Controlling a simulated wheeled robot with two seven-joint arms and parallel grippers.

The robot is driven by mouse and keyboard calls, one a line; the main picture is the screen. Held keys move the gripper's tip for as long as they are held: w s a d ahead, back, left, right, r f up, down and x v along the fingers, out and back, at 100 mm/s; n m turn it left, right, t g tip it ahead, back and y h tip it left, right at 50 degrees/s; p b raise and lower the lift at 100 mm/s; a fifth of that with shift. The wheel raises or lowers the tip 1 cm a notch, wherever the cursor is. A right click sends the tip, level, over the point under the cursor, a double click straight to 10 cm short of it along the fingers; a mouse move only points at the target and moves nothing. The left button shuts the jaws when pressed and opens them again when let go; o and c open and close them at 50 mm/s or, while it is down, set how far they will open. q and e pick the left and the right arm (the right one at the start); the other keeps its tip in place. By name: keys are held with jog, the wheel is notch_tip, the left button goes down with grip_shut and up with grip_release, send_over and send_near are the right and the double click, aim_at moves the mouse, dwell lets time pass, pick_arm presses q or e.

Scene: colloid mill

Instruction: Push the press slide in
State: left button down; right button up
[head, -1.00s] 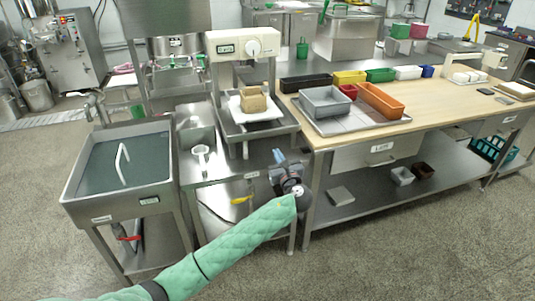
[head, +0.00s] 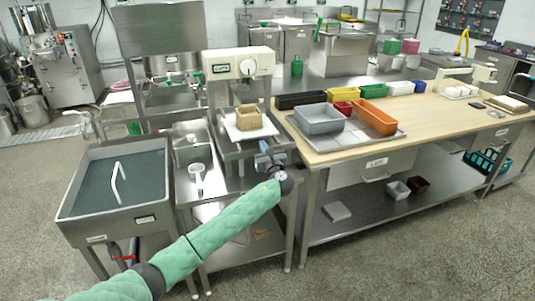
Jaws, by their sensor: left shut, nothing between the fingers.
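The press has a cream head (head: 239,62) with a dial and a small display. Below it, a white plate (head: 236,132) carries a tan, block-shaped mould (head: 249,117) and sits toward the front of a metal tray; it looks like the press slide. My left gripper (head: 266,155) is shut and empty, at the tray's front right edge, in front of and below the mould. I cannot tell whether it touches the tray or slide. My right gripper is out of view.
A sink (head: 115,190) stands at the left, with a white funnel-like item (head: 197,172) beside the press. At the right, a wooden-topped table (head: 440,120) holds a grey bin (head: 319,119), an orange bin (head: 374,117) and several smaller bins.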

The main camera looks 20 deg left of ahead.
pick_arm(q)
jog(key=shift+x, duration=0.85)
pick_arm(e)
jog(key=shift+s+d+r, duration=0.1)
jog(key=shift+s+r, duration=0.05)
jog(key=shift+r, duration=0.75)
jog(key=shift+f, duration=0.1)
